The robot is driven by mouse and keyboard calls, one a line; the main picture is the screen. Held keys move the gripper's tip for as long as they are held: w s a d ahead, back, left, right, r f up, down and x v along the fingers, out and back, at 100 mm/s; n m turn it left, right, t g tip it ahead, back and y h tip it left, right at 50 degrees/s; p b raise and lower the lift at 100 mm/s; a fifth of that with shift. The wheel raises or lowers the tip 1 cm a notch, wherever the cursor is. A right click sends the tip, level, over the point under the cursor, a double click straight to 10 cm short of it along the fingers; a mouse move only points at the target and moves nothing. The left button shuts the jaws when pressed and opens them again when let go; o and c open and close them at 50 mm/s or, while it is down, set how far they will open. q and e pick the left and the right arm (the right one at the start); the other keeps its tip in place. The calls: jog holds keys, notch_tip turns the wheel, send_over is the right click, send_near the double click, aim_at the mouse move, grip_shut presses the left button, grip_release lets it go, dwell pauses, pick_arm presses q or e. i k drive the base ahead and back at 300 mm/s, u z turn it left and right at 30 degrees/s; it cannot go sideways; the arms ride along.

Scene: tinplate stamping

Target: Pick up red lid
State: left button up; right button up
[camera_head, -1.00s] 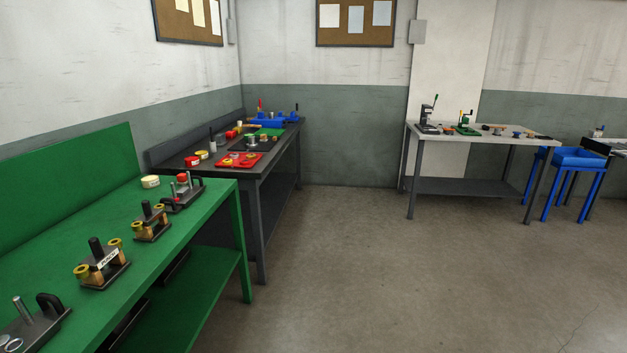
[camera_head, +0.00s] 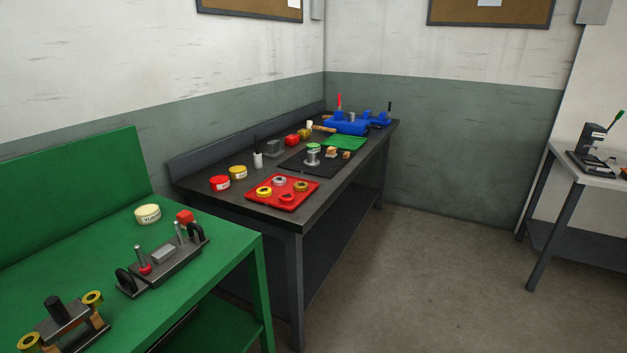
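Several small red things are in view, and I cannot tell for sure which is the red lid. A red round tin (camera_head: 220,183) with a pale label stands at the near left of the dark table. A red piece (camera_head: 287,198) lies on the red tray (camera_head: 262,201) among several yellow and grey rings. Neither of my grippers is in view.
The dark table (camera_head: 310,212) stands against the wall beyond the green bench (camera_head: 75,235). A yellow tin (camera_head: 238,172), a black mat (camera_head: 298,162), a green mat (camera_head: 345,143) and a blue vise (camera_head: 347,124) are on it.

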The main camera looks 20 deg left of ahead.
aim_at(286, 198)
jog(key=i, duration=5.1)
jog(key=u, duration=3.95)
